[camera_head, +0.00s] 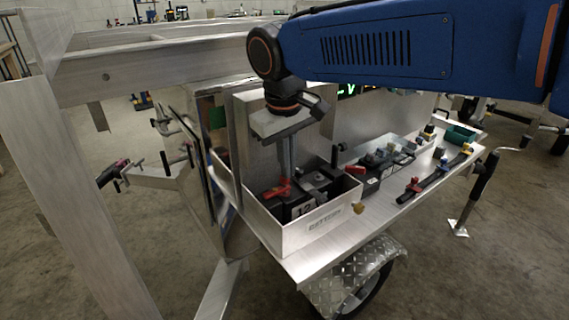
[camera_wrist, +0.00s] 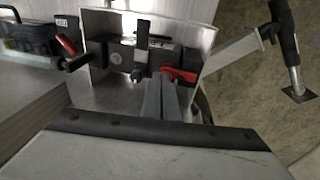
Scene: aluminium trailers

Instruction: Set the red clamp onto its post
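The red clamp (camera_head: 277,189) sits low at the front left inside an open metal box (camera_head: 322,226). My gripper (camera_head: 284,172) points down into this box, with its fingertips at the clamp. In the wrist view, the two grey fingers (camera_wrist: 160,82) lie close together. The red clamp (camera_wrist: 183,75) shows just right of their tips. I cannot tell whether a part of it is between the fingers. A black T-shaped handle (camera_head: 337,153) stands upright in the box. I cannot make out which part is the clamp's post.
The box holds dark blocks and stands on a metal shelf (camera_head: 385,208) above a wheel. Right of it are dark fixtures (camera_head: 383,156), a black bar with red clamps (camera_head: 432,177) and a green bin (camera_head: 459,134). A trailer frame (camera_head: 75,190) stands at left. The box walls rise close around my gripper.

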